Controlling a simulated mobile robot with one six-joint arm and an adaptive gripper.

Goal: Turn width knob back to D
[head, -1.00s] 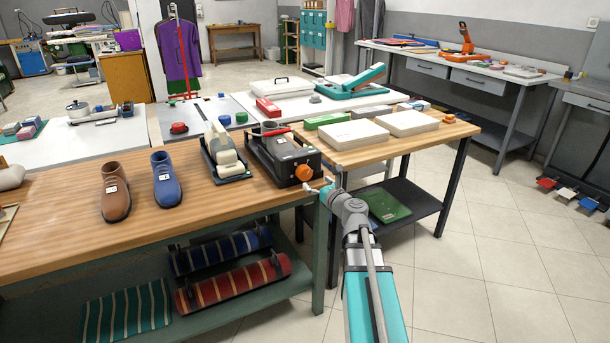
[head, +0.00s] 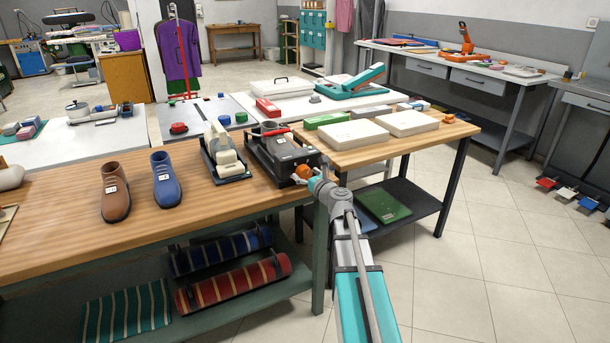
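An orange knob (head: 304,171) sits on the front right side of a dark machine (head: 279,150) at the right end of the wooden workbench. The machine has a red part on top and a pale label. Its lettering is too small to read, so the knob's setting cannot be told. My gripper (head: 307,180) is right at the knob, coming in from the lower right, and overlaps its lower edge. Whether it touches the knob, and whether its small fingers are open or shut, cannot be told.
Left of the machine stand a cream device on a dark tray (head: 225,155), a blue shoe (head: 166,180) and a brown shoe (head: 115,191). A second wooden table (head: 375,148) with white boxes stands close behind my arm.

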